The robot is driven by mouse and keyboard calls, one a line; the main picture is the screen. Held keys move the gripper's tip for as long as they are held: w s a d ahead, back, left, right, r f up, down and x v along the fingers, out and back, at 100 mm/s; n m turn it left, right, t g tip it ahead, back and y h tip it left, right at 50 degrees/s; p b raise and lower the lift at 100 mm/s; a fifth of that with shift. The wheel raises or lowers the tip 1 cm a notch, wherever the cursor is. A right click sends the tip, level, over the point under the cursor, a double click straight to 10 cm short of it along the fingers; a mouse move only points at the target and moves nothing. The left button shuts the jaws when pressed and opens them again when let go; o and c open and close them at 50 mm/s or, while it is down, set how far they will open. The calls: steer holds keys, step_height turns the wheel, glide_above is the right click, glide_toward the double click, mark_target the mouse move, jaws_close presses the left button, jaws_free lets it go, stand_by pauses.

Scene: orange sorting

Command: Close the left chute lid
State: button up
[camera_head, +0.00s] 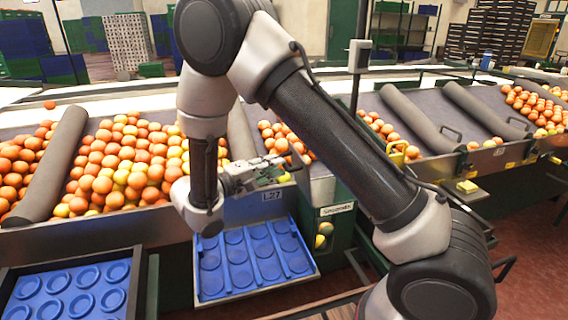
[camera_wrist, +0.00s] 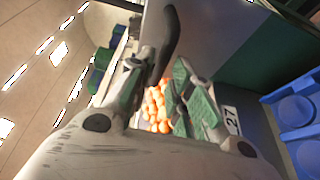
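My gripper (camera_head: 268,172) is over the front edge of the sorting bench, just above the label L27. In the wrist view its two fingers (camera_wrist: 168,95) are spread apart, with oranges visible beyond the gap and nothing clearly held. A grey panel (camera_wrist: 205,40) stands beyond the fingers, and a dark curved bar (camera_wrist: 169,40) rises near the left finger. I cannot tell for sure which part is the left chute lid; my arm hides much of the chute area in the head view.
Oranges (camera_head: 118,165) fill the sloped bench left of my arm, between grey padded dividers (camera_head: 50,165). A blue tray (camera_head: 250,262) sits below the gripper, another (camera_head: 72,290) at lower left. A green "Seconds" bin (camera_head: 335,228) stands to the right. Red floor lies right.

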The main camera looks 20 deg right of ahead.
steer(key=shift+x, duration=1.9)
steer(key=shift+c, duration=0.3)
jaws_close()
